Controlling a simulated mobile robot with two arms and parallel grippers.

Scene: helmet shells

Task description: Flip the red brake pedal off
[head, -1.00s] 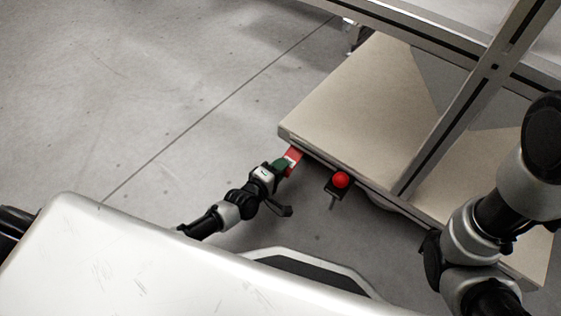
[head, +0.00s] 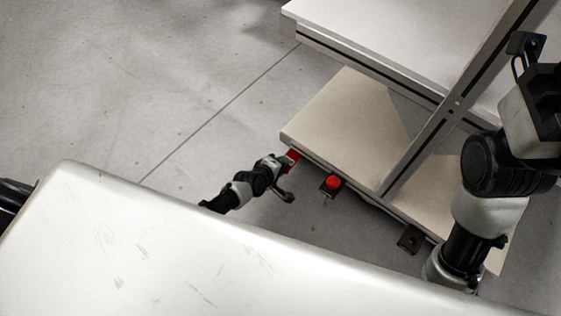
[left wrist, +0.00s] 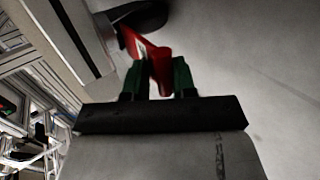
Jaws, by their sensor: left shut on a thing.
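The red brake pedal (head: 293,155) sits at the near left corner of the cart's lower shelf (head: 345,112). My left gripper (head: 284,161) reaches it from the lower left. In the left wrist view, the green fingertips of my left gripper (left wrist: 158,80) stand on either side of the red pedal (left wrist: 159,62) and are shut on it. A dark wheel shows behind the pedal there. My right arm rises at the right of the head view, but I do not see its fingertips.
A metal post rises from the shelf to a white upper shelf (head: 400,35). Grey floor (head: 130,90) on the left is clear.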

